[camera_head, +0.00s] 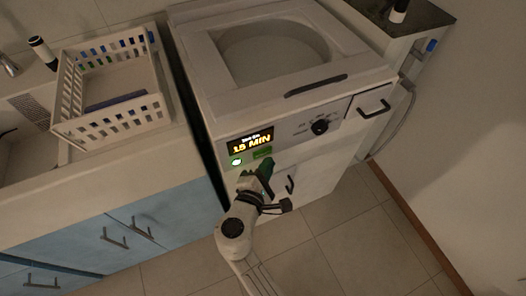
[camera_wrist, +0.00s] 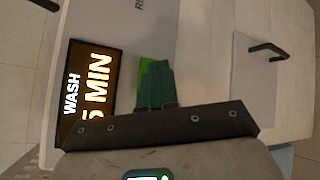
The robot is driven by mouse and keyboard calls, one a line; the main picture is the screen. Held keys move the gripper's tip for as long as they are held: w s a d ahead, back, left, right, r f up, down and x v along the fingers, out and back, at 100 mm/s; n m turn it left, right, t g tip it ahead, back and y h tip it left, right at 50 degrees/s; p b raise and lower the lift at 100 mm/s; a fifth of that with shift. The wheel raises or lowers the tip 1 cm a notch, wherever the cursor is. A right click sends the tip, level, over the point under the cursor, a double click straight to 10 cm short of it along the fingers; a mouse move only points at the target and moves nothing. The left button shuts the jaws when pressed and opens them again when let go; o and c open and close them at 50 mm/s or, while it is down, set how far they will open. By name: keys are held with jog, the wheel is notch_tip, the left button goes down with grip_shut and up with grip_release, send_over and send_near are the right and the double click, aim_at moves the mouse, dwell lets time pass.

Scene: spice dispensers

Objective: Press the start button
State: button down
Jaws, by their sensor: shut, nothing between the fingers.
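The white washing machine (camera_head: 290,88) has a lit display (camera_head: 251,141) reading 15 MIN; the wrist view shows it sideways (camera_wrist: 88,88), with the word WASH. Below the display in the head view are a round glowing green light (camera_head: 236,161) and a green rectangular button (camera_head: 262,152). I cannot read a start label on either. My gripper (camera_head: 266,165) is shut and empty, just below the rectangular button. In the wrist view its dark green fingers (camera_wrist: 155,83) partly cover a bright green patch (camera_wrist: 147,67). I cannot tell whether they touch it.
A black knob (camera_head: 320,127) and a drawer handle (camera_head: 374,109) are right of the display. A white basket (camera_head: 108,97) sits on the counter at left, above blue cabinets (camera_head: 130,240). The tiled floor (camera_head: 350,250) in front is clear apart from my arm.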

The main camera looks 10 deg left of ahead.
jog(key=s+d+p, duration=0.1)
jog(key=s, duration=0.1)
jog(key=s+d, duration=0.1)
jog(key=s, duration=0.1)
jog(key=shift+d+p, duration=0.4)
dwell(0.9)
